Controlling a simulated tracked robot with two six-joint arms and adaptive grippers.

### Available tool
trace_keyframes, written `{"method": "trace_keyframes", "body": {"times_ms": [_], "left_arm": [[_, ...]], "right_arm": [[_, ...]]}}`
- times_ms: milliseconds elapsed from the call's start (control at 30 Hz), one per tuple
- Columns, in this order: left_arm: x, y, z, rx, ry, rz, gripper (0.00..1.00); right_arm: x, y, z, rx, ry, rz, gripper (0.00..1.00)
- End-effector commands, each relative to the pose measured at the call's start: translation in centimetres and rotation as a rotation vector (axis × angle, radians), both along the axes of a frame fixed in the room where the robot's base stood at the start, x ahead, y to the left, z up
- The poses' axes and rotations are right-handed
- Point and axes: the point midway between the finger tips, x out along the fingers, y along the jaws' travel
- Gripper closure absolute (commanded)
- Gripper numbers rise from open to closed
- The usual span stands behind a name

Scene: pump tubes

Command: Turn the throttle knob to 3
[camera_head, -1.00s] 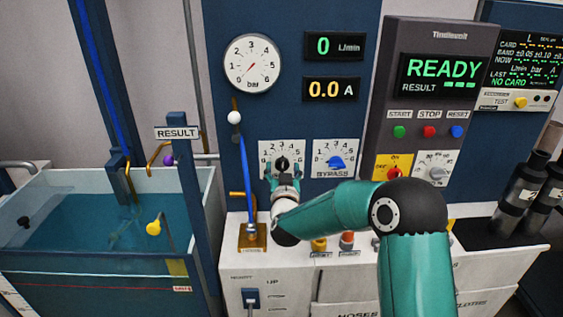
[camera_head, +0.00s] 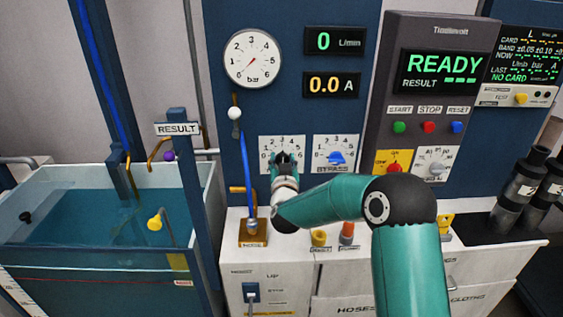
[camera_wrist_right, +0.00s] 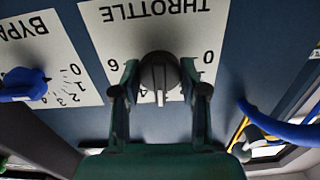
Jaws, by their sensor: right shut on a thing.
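The throttle dial plate (camera_head: 268,142) is on the blue panel below the round gauge. Its dark knob (camera_wrist_right: 160,72) sits between the two fingers of my right gripper (camera_head: 285,160) and is gripped from both sides. In the upside-down right wrist view, the right gripper (camera_wrist_right: 159,80) shows a finger on each side of the knob. The knob's pale pointer line points straight down there, toward the middle of the scale, beside the 4. The 3 mark is hard to make out. The 0 and 6 show on either side. My left gripper is not in view.
The bypass dial with its blue knob (camera_head: 336,157) is just right of the throttle. A blue hose (camera_head: 246,165) and a white-balled lever (camera_head: 235,114) are close on the left. The flow display (camera_head: 335,41) reads 0, and the large screen (camera_head: 444,69) reads READY.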

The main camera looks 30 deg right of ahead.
Motion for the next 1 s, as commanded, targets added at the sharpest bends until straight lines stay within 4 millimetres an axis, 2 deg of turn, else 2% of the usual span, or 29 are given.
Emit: {"method": "trace_keyframes", "body": {"times_ms": [100,367,400,500,533,867,1000], "left_arm": [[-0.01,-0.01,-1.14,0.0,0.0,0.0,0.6],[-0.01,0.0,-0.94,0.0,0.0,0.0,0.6],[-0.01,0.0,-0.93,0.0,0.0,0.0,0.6],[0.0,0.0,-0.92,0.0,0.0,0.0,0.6],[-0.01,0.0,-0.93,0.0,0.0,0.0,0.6],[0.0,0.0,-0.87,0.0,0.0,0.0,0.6],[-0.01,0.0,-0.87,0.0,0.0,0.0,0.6]], "right_arm": [[0.08,0.08,-0.2,-0.04,0.021,0.001,0.92],[0.11,0.11,0.11,-0.052,0.028,0.002,0.92],[0.11,0.11,0.12,-0.052,0.028,0.002,0.52],[0.12,0.12,0.1,-0.051,0.029,0.002,0.35],[0.12,0.11,0.1,-0.051,0.029,0.002,0.34],[0.01,0.2,0.03,-0.05,0.029,0.002,0.34],[-0.75,0.72,0.02,-0.049,0.03,0.003,0.34]]}}
